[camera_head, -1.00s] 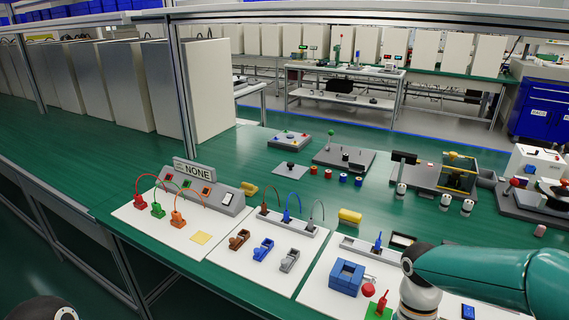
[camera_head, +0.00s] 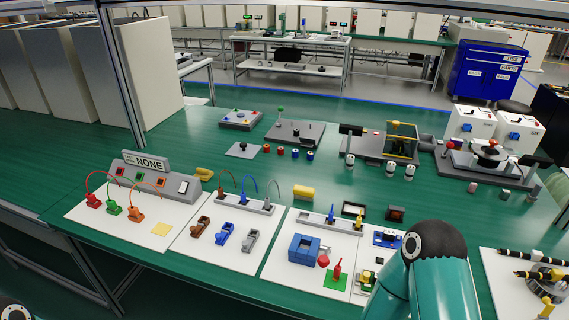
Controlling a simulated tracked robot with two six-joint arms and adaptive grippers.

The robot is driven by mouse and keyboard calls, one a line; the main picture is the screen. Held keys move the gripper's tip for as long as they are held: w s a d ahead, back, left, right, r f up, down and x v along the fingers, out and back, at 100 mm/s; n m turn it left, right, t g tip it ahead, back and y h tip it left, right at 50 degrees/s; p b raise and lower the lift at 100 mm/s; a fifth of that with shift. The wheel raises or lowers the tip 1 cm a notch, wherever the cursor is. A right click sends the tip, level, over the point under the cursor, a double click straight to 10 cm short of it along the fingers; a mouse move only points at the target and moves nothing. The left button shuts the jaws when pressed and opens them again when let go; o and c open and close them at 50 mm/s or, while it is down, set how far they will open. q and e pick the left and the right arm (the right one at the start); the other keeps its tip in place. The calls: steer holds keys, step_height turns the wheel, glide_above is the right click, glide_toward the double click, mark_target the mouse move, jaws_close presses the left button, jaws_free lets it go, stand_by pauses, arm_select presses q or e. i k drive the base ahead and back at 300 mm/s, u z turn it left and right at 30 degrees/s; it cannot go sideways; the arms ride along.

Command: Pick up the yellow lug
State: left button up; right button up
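A small upright yellow piece (camera_head: 358,218), which looks like the yellow lug, stands at the right end of a grey strip (camera_head: 316,217) on the white board at centre right. A similar blue piece (camera_head: 331,214) stands to its left on the same strip. My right arm rises from the bottom of the picture, to the right of and nearer than the yellow piece, apart from it in the picture. Neither of my grippers shows. Only a small dark part of my left side shows in the lower left corner.
A black-framed tray (camera_head: 353,209) is close behind the yellow piece. Green bench (camera_head: 240,297) is bare along the front.

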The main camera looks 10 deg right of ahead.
mark_target(359, 219)
steer(key=u, duration=1.9)
steer(key=i, duration=0.1)
steer(key=z, duration=3.1)
steer(key=k, duration=0.5)
steer(key=u, duration=0.1)
steer(key=i, duration=0.5)
steer(key=u, duration=0.05)
